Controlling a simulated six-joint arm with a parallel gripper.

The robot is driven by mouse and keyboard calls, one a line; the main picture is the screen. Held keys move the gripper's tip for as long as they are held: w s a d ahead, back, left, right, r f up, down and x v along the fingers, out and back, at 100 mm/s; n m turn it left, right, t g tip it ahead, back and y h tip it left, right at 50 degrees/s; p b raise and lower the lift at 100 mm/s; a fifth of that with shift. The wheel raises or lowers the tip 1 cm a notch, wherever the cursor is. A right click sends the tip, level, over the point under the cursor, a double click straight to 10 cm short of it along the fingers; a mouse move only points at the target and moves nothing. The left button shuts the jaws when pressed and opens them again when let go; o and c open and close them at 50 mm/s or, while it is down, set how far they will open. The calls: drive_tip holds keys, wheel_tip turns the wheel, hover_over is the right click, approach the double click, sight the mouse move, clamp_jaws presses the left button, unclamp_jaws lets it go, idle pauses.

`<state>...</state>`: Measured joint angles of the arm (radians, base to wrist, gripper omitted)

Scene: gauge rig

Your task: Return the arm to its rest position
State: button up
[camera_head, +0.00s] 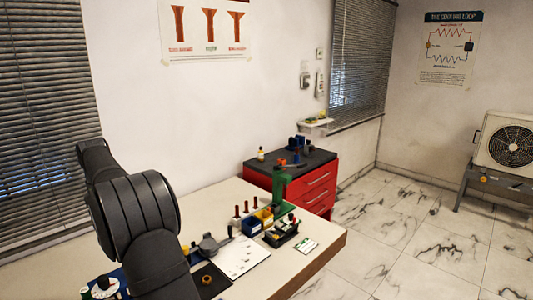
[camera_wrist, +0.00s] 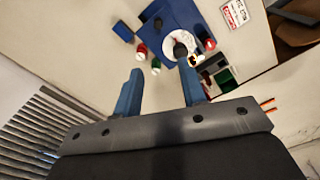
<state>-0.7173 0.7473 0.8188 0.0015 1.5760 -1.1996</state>
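My gripper (camera_wrist: 161,72) shows in the wrist view with its two blue fingers wide apart and nothing between them. It is clear of the table, which lies beyond the fingertips. In the head view my dark arm rises at the left over the table (camera_head: 325,241), and my gripper is hidden or out of frame there. A blue mat (camera_wrist: 200,18) with a white round dial (camera_wrist: 172,47) on it lies beyond the fingers in the wrist view. The dial also shows at the lower left of the head view (camera_head: 103,287), partly beside my arm.
Small bins (camera_head: 252,227), a green stand (camera_head: 280,188) and a black tray (camera_head: 283,234) stand on the table's far part. A white board (camera_head: 240,257) lies nearer. A red drawer cabinet (camera_head: 318,190) stands behind. Window blinds (camera_head: 40,100) are at the left wall.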

drive_tip(key=shift+s+a+f+n, duration=0.1)
drive_tip(key=shift+s+a+n, duration=0.2)
drive_tip(key=shift+n, duration=0.35)
drive_tip(key=shift+s+a+f+n, duration=0.15)
drive_tip(key=shift+a+n, duration=0.25)
drive_tip(key=shift+n, duration=0.25)
